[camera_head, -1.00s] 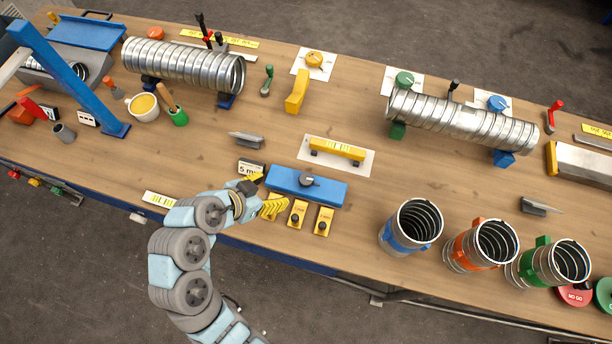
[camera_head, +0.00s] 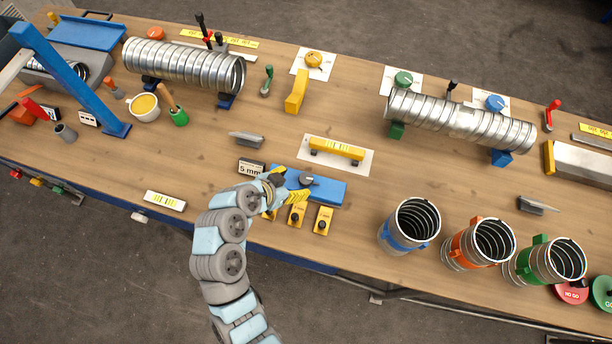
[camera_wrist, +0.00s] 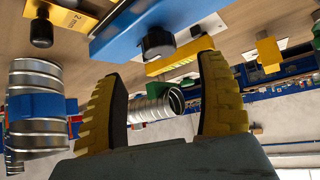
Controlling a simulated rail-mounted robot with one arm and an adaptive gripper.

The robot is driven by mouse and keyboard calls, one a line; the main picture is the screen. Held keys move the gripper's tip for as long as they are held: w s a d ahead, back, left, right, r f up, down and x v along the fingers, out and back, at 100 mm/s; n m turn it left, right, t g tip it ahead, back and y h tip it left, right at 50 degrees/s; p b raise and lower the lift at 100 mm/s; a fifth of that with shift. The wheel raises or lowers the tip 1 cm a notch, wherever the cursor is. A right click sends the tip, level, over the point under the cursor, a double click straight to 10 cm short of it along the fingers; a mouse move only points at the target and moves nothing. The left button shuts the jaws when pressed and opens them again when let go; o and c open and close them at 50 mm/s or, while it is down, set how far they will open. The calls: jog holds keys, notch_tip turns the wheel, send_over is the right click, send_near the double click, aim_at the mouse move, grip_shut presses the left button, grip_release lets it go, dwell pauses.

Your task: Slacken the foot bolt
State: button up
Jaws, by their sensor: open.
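A blue block (camera_head: 330,191) lies near the front edge of the table, with a dark round bolt-like knob (camera_head: 308,180) on top. Which part is the foot bolt is not labelled; this knob is the closest match. My gripper (camera_head: 296,197) has yellow fingers and is at the block's front left side, just left of and below the knob in the head view. In the wrist view my gripper (camera_wrist: 162,100) is open, with nothing between its fingers. The blue block (camera_wrist: 125,28) and its dark knob (camera_wrist: 158,43) show above the gap, apart from the fingers.
Small yellow pieces with black knobs (camera_head: 322,221) lie just in front of the block. A yellow bar (camera_head: 337,151) sits on a white plate behind it. A "5 mm" block (camera_head: 251,168) stands left. Spiral duct pieces (camera_head: 410,226) stand right. Bare wood lies between.

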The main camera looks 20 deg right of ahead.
aim_at(305, 179)
jog(key=shift+p+x, duration=0.45)
jog(key=shift+x, duration=3.25)
jog(key=c, duration=1.2)
